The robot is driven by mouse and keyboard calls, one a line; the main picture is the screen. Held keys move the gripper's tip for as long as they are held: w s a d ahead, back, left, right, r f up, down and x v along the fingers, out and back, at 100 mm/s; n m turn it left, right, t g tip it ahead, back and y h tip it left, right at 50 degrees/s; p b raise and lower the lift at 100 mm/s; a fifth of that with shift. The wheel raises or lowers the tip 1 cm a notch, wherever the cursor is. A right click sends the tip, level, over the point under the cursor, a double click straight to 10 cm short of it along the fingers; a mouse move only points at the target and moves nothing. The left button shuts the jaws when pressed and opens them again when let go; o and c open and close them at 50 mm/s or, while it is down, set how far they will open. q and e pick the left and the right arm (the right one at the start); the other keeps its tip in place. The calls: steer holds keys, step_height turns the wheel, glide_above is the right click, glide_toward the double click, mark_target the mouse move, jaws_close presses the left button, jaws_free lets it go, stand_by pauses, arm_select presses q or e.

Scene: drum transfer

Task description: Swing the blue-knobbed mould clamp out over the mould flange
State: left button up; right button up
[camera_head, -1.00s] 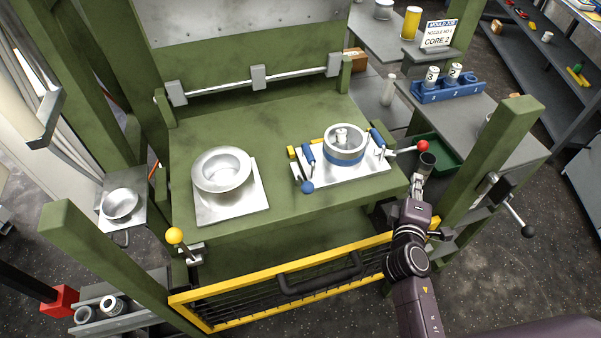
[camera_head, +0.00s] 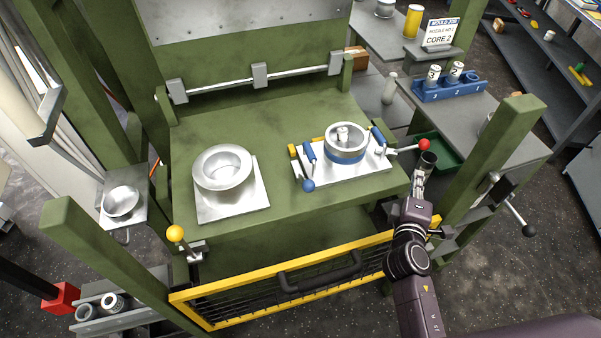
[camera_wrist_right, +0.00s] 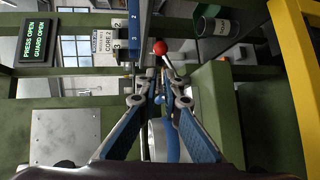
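The blue-knobbed clamp shows its blue ball (camera_head: 308,185) at the front left corner of the light mould plate (camera_head: 374,176) on the green press bed. A ring-shaped mould (camera_head: 346,140) with a blue band stands on that plate, and blue clamp bars lie on both sides of it. In the right wrist view a blue ball (camera_wrist_right: 158,99) shows between my fingers, some way beyond them. My right gripper (camera_head: 420,178) is right of the bed, apart from the clamp. Its fingertips (camera_wrist_right: 159,78) have a narrow gap and hold nothing. My left gripper is out of view.
A red-knobbed lever (camera_head: 423,146) sticks out right of the mould plate, close to my right gripper, near a dark cup (camera_head: 427,163). A silver bowl-shaped mould (camera_head: 222,168) stands left on the bed. The yellow guard (camera_head: 230,319) and green posts (camera_head: 490,155) border the front.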

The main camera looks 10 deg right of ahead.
steer(key=o, duration=0.9)
steer(key=a+n+t+y+b, duration=0.1)
steer(key=a+n+y+b, duration=0.1)
steer(key=a+n, duration=0.1)
steer(key=w+a+n+t+y+b, duration=0.1)
steer(key=a+n+y+b, duration=0.1)
steer(key=a+n, duration=0.2)
steer(key=w+a+f+n+t+y+b, duration=0.1)
steer(key=a+n+y+b, duration=0.1)
steer(key=n, duration=0.3)
steer(key=shift+a, duration=0.9)
steer(key=shift+c, duration=0.2)
steer(key=n+y+b, duration=0.5)
steer(key=n+y, duration=0.3)
steer(key=n, duration=0.6)
glide_toward(309, 186)
steer(key=w+f, duration=0.1)
steer(key=w, duration=0.2)
steer(key=shift+w+a, duration=0.55)
steer(key=p+x, duration=0.1)
steer(key=x, duration=0.5)
steer(key=shift+w+a+f+p, duration=0.15)
steer(key=shift+w+a+p, duration=0.05)
steer(key=shift+w+p, duration=0.2)
steer(key=shift+s, duration=0.1)
steer(key=shift+c, duration=0.4)
jaws_close()
